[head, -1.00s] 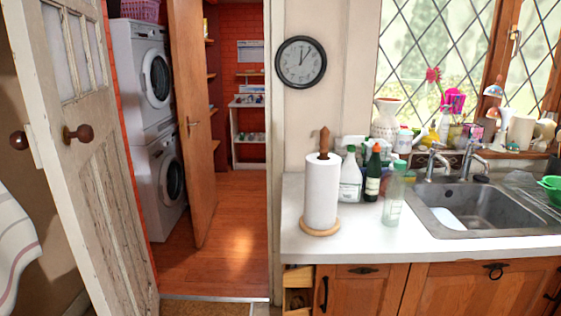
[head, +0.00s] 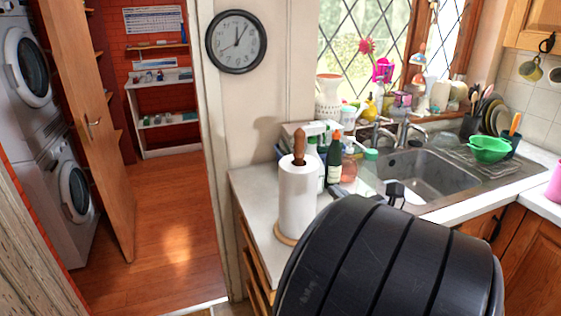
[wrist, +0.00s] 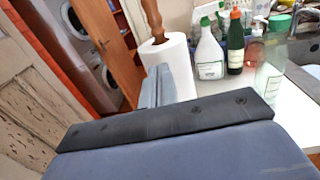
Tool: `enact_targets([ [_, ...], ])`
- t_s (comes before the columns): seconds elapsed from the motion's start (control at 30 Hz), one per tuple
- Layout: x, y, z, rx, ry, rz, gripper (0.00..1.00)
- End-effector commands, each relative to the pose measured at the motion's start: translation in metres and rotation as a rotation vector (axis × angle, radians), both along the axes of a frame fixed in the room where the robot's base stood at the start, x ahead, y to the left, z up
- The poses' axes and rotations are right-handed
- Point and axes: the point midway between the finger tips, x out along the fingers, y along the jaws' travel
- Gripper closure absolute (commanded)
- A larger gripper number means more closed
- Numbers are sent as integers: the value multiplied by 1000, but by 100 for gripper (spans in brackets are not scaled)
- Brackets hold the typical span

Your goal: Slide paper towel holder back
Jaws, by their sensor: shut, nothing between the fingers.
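The paper towel holder stands upright at the left front end of the white counter. In the head view, its white roll (head: 298,203) sits on a round wooden base (head: 286,236), with a wooden post on top. In the wrist view, the roll (wrist: 180,68) is partly covered by my gripper (wrist: 158,82). My gripper's grey fingers are shut and empty, pointing at the roll's lower left side. I cannot tell whether they touch it.
Behind and right of the roll stand a white spray bottle (wrist: 209,55), a dark green bottle (wrist: 235,47) and a clear bottle (wrist: 270,68). The sink (head: 425,175) lies further right. The counter (head: 255,190) is bare left of the roll. An open doorway is at left.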

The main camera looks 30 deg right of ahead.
Motion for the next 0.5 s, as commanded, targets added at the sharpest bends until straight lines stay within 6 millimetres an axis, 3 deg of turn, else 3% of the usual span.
enact_targets([
  [0.17,21,-1,0,0,2,7,100],
  [0.5,83,-10,0,0,5,9,100],
])
